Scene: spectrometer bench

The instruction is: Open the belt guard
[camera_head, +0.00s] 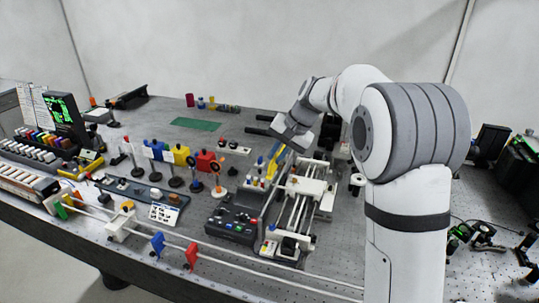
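My gripper (273,158) is at the end of my white and grey arm, pointing down over the back end of a long railed stage (296,211). Blue and yellow parts show just under the wrist, and I cannot tell which are fingers and which belong to the bench. The gap between the fingers is too small to make out. I cannot clearly pick out the belt guard. The railed stage has white carriages, long rods and a dark block at its near end. My wrist hides part of its far end.
A black control box (232,224) with coloured buttons stands left of the stage. Red, yellow and blue optics on posts (181,157) stand further left. A white rod with blue and red clips (191,256) runs along the front. A green mat (196,125) lies on clear bench behind.

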